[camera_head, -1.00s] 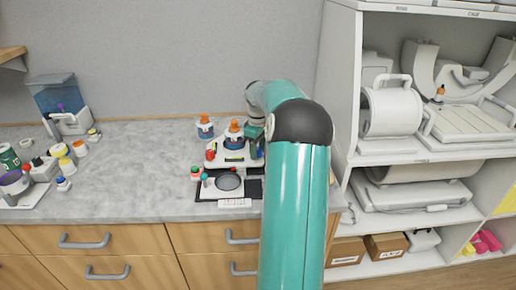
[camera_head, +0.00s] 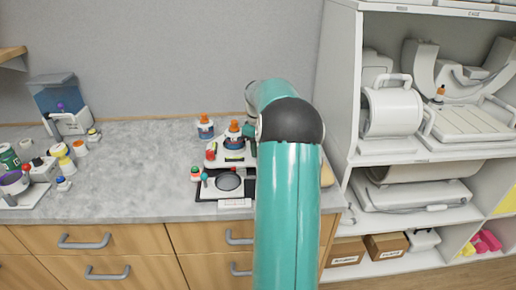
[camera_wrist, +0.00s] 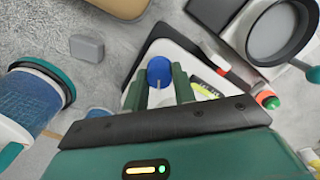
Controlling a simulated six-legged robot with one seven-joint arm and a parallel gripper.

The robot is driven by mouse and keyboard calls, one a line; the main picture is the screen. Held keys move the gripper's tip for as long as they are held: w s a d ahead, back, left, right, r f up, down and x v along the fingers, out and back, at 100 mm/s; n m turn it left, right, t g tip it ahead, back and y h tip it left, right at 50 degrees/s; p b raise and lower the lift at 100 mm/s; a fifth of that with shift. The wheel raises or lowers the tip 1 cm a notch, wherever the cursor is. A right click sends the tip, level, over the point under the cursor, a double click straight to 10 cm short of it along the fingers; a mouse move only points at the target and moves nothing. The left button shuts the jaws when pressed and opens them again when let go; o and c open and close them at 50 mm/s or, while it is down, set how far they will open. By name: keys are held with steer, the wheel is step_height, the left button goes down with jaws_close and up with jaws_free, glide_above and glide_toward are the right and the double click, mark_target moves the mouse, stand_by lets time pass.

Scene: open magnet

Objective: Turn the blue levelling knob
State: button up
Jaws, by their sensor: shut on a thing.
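The blue levelling knob (camera_wrist: 160,71) is a round blue cap near the middle of the wrist view, on a corner of a white-and-black device base (camera_wrist: 146,62). My gripper (camera_wrist: 161,86) is shut on it, with one green finger on each side. A yellow-green level scale (camera_wrist: 204,90) lies just right of the fingers. In the head view the white device (camera_head: 222,160) stands on the counter, and my arm hides the knob and most of my gripper.
A round dish on a black stand (camera_head: 228,182) is in front of the device. An orange-capped bottle (camera_head: 205,127) stands behind it. More bottles (camera_head: 61,150) and a blue-tank dispenser (camera_head: 57,97) are at left. The counter between (camera_head: 130,165) is clear. Shelves (camera_head: 415,155) stand at right.

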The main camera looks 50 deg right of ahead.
steer(key=m, duration=1)
steer(key=shift+d+m, duration=0.1)
steer(key=shift+m, duration=0.2)
stand_by(0.4)
steer(key=o, duration=1)
steer(key=shift+r, duration=0.1)
steer(key=r, duration=1.3)
steer(key=shift+w+r, duration=0.2)
steer(key=shift+r, duration=0.15)
